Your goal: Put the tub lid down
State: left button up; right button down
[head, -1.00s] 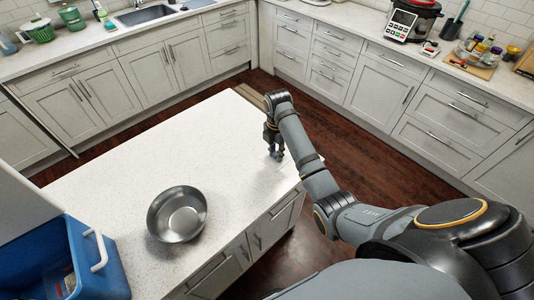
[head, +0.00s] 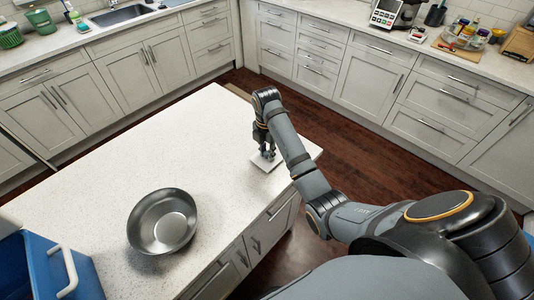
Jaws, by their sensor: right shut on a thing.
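The tub lid (head: 268,164) is a pale, flat, squarish piece at the right end of the white island top (head: 110,170). My right gripper (head: 267,156) points down at it from above and is shut on it. The lid is at or just above the surface; I cannot tell whether it touches. The fingers and wrist hide part of it. My left gripper is not in the head view.
A blue cooler box (head: 75,280) with a pale handle is at the lower left. The island top between bowl and lid is clear. Counters with several items run along the back.

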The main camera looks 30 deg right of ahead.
jog(key=c, duration=1.6)
grip_release()
jog(key=shift+s+d+f, duration=0.1)
jog(key=shift+s, duration=0.05)
jog(key=shift+c, duration=0.2)
jog(key=shift+o, duration=2.4)
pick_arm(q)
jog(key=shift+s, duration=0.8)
pick_arm(e)
jog(key=shift+r, duration=0.35)
pick_arm(q)
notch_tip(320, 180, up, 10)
jog(key=p, duration=1)
pick_arm(e)
notch_tip(320, 180, up, 12)
jog(key=shift+f, duration=0.2)
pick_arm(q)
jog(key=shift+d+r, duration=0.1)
